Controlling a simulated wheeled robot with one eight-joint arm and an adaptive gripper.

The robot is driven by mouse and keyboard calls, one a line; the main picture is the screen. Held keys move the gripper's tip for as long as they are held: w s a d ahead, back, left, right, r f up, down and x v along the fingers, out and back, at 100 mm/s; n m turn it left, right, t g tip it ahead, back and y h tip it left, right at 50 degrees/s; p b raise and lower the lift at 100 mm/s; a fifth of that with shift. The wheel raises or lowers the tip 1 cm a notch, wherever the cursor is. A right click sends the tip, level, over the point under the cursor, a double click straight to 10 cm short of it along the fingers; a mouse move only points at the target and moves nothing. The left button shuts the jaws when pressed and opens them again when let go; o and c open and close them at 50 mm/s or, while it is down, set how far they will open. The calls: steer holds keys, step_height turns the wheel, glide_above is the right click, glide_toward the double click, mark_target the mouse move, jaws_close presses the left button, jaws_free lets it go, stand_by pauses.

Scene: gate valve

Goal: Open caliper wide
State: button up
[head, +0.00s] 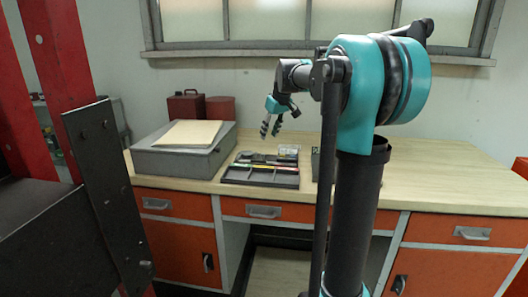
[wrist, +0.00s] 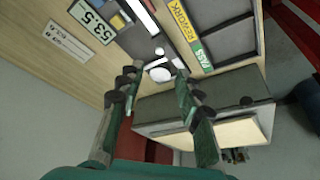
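My gripper (head: 270,128) hangs above the wooden desk, near the back of a dark divided tray (head: 262,184). In the wrist view my gripper (wrist: 155,74) is open, with its two fingers apart and nothing held between them. A small pale round part (wrist: 160,74) with a bright piece beside it shows between the fingertips, lying beyond them on the desk. It may belong to the caliper, but I cannot tell for sure. I cannot make out caliper jaws in either view. The fingers hide part of the area around it.
The tray carries a yellow REWORK strip (wrist: 178,22) and a green PASS strip (wrist: 203,55). A card reading 53.5 (wrist: 92,22) lies nearby. A grey case (head: 180,160) with a pale board (head: 188,133) stands left. The desk's right side (head: 450,175) is clear.

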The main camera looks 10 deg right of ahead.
mark_target(263, 154)
steer(key=x, duration=1)
steer(key=shift+f, duration=0.1)
steer(key=shift+c, duration=0.6)
jaws_close()
